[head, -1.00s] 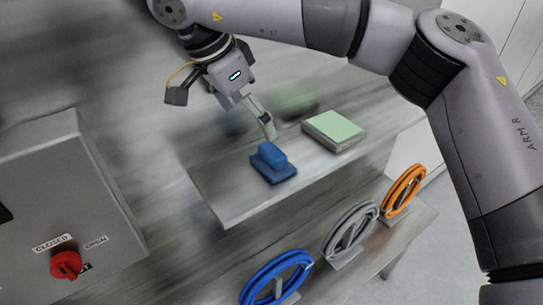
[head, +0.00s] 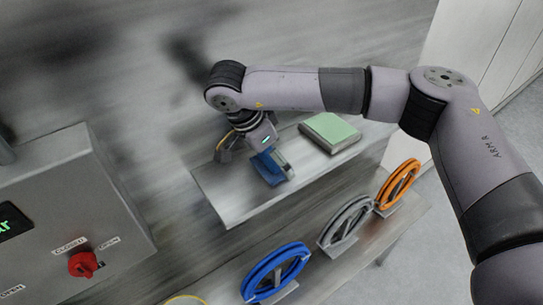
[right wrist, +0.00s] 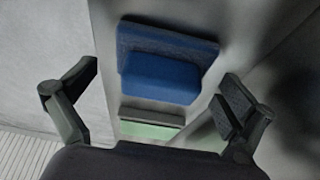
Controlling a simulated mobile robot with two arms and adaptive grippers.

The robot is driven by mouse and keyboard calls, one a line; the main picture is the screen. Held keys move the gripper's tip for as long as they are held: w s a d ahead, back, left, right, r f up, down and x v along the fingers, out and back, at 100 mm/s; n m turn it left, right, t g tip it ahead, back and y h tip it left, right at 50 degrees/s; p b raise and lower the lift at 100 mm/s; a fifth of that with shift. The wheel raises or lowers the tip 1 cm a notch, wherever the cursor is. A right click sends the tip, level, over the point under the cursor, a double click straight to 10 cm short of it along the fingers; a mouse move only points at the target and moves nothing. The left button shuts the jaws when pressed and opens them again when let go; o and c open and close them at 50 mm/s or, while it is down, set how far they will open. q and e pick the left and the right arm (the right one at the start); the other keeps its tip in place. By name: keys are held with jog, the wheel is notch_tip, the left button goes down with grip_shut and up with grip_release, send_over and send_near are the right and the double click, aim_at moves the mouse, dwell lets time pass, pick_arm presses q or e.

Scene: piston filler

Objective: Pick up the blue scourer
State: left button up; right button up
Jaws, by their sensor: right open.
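The blue scourer (head: 266,169) lies on a metal shelf, partly hidden in the head view by my right gripper (head: 275,163). In the right wrist view the scourer (right wrist: 160,77) shows as a dark blue base with a lighter blue raised block. My right gripper (right wrist: 155,105) is open, with its two fingers wide apart left and right of the scourer's lower part in that view. I cannot tell whether either finger touches it. The jaws hold nothing. My left gripper does not show in either view.
A green-topped pad (head: 333,129) lies close to the scourer; its green strip also shows in the right wrist view (right wrist: 148,131). Blue (head: 275,272), grey (head: 346,222) and orange (head: 398,184) hose coils stand below. A grey box with a red knob (head: 83,264) is left.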

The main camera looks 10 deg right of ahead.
jog(key=shift+c, duration=0.5)
jog(key=c, duration=1.1)
jog(key=shift+r, duration=0.1)
jog(key=c, duration=0.5)
jog(key=shift+o, duration=0.2)
jog(key=shift+r+b, duration=0.45)
jog(key=shift+r, duration=0.15)
notch_tip(320, 180, up, 8)
jog(key=b, duration=0.3)
jog(key=shift+r, duration=0.15)
notch_tip(320, 180, up, 10)
jog(key=shift+r+b, duration=0.2)
jog(key=shift+b, duration=0.1)
